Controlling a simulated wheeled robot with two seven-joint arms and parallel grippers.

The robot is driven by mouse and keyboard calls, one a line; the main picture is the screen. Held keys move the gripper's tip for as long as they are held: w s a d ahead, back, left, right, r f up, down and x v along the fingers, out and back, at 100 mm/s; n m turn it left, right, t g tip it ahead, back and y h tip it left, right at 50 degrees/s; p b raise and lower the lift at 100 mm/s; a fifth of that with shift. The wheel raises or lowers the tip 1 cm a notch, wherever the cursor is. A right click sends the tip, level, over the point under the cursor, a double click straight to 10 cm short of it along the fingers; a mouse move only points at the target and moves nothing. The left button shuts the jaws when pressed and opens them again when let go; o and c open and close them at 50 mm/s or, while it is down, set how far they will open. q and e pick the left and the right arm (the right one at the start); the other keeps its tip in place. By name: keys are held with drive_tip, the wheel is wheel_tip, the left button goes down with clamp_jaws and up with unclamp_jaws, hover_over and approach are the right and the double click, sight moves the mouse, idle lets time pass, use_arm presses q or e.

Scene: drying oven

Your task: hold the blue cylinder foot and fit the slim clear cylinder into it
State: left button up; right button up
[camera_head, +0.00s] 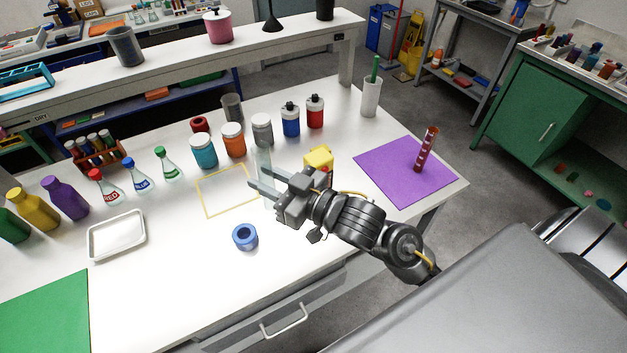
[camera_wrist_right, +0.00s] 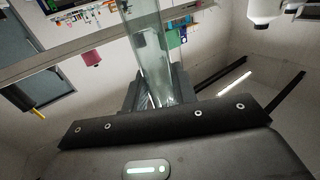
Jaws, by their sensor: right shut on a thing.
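The blue cylinder foot (camera_head: 245,237), a ring-like piece with a dark round opening, sits on the white table near its front edge. My right gripper (camera_head: 256,177) is shut on the slim clear cylinder (camera_head: 264,158) and holds it about upright, behind and slightly right of the foot. The cylinder is faint against the white table, so its lower end is hard to make out. In the right wrist view the clear cylinder (camera_wrist_right: 147,45) stands between the fingers (camera_wrist_right: 155,92). The foot does not show in that view. My left gripper is not in view.
A yellow outlined rectangle (camera_head: 199,200) lies left of the gripper. A yellow object (camera_head: 319,158) is close beside the wrist. A white tray (camera_head: 93,242) lies left; the table around the foot is clear.

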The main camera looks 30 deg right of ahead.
drive_tip(key=d+f+n+g+y, duration=0.4)
drive_tip(key=d+f+y, duration=0.1)
drive_tip(key=d, duration=0.5)
drive_tip(key=shift+s+n+g, duration=0.3)
drive_tip(key=shift+s+g, duration=0.05)
drive_tip(key=shift+g, duration=0.05)
drive_tip(key=shift+a, duration=0.15)
